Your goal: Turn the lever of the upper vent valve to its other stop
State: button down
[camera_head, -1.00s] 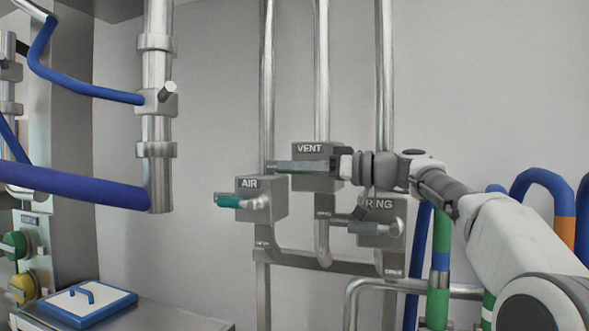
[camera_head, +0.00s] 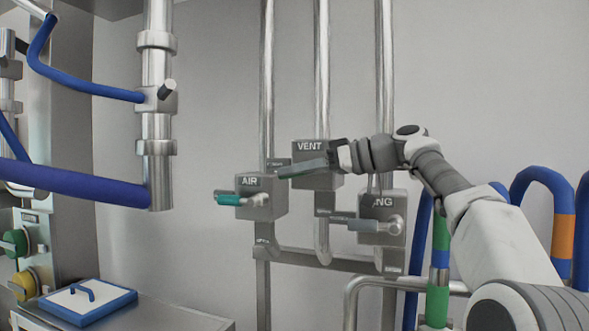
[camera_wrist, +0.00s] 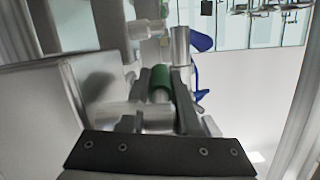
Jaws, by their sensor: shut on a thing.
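The VENT valve is a grey box (camera_head: 308,149) on the middle pipe in the head view. My gripper (camera_head: 286,173) reaches across its front from the right, fingers pointing left and slightly down. In the wrist view, a green lever grip (camera_wrist: 161,80) lies between my two grey fingers (camera_wrist: 160,90), which are shut on it. In the head view the lever and fingers overlap, so the lever's outline and exact angle are hard to tell. The lever's hub is mostly hidden by my gripper.
The AIR valve box (camera_head: 268,199), with a teal lever, stands close below left of my fingertips. The RING valve box (camera_head: 382,208) is below right, under my wrist. Steel pipes (camera_head: 322,90) rise behind. Blue hoses (camera_head: 548,178) stand at the right.

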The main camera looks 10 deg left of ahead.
jog(key=shift+h, duration=0.3)
jog(key=shift+f, duration=0.1)
jog(key=c, duration=0.6)
grip_release()
jog(key=shift+d, duration=0.1)
